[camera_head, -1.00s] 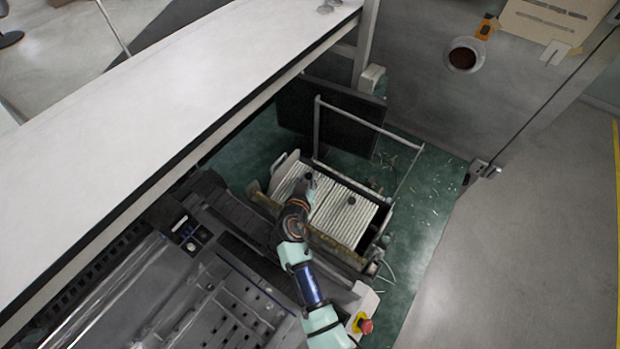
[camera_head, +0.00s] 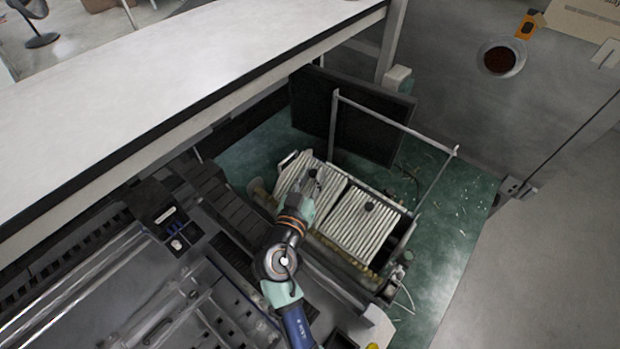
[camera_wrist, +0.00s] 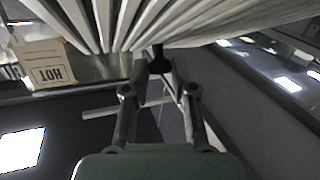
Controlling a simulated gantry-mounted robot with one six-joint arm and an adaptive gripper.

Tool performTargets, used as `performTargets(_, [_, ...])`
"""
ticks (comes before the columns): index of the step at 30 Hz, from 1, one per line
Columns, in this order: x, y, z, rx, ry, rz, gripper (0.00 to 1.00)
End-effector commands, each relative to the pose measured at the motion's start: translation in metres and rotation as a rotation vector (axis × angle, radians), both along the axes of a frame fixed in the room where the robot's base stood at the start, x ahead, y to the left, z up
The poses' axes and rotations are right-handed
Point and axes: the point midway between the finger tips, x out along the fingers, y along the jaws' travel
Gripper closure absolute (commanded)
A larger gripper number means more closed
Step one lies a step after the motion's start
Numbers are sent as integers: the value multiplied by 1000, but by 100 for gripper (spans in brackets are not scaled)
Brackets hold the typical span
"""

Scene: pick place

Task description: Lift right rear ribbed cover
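Two light ribbed covers lie side by side on a low unit: a left one (camera_head: 296,177) and a right one (camera_head: 362,228). The right cover's dark knob (camera_head: 369,206) stands free. My gripper (camera_head: 308,187) is over the left cover, close to that cover's knob (camera_head: 313,172), and hides part of the slats. In the wrist view, my gripper's (camera_wrist: 159,68) fingers stand apart with a small dark knob (camera_wrist: 157,54) between the tips. Contact cannot be made out clearly. Ribbed slats (camera_wrist: 150,22) fill the top of this view. Both covers look seated.
A metal rail (camera_head: 395,122) and a dark panel (camera_head: 352,115) stand behind the covers. A long white countertop (camera_head: 170,85) runs along the upper left. Green floor (camera_head: 455,230) is open to the right. A HOT sign (camera_wrist: 47,68) shows upside down.

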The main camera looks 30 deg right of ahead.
Motion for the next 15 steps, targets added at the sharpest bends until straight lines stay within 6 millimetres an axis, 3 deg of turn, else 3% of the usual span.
performTargets(1, [0, 0, 1, -1, -1, 1, 63])
performTargets(3, [0, 0, 0, 1, -1, 0, 53])
performTargets(15, [-8, 9, 0, 1, -1, 1, 53])
